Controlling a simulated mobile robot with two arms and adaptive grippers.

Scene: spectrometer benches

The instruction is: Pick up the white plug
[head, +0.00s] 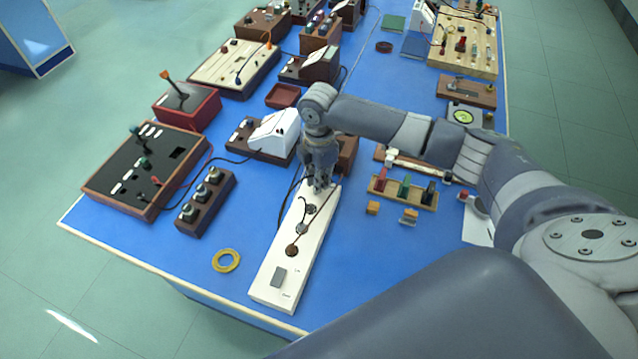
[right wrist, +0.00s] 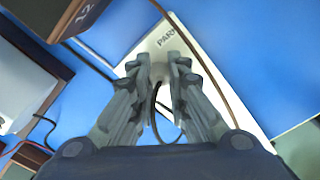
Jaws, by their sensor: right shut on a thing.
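My right gripper (head: 319,187) is low over the far end of a long white power strip (head: 272,270). Its two fingers also show in the right wrist view (right wrist: 167,75), close together with a narrow gap. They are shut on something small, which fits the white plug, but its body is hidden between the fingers. A dark cable loops below the fingertips in the wrist view. The white strip (right wrist: 200,70) lies beneath them. I cannot tell whether the plug touches the strip. My left gripper is not in view.
A dark box with several knobs (head: 206,203) and a white instrument (head: 275,134) stand further left. A wooden rack of coloured pieces (head: 402,190) is to the right. Blue tabletop (head: 365,265) is clear right of the strip.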

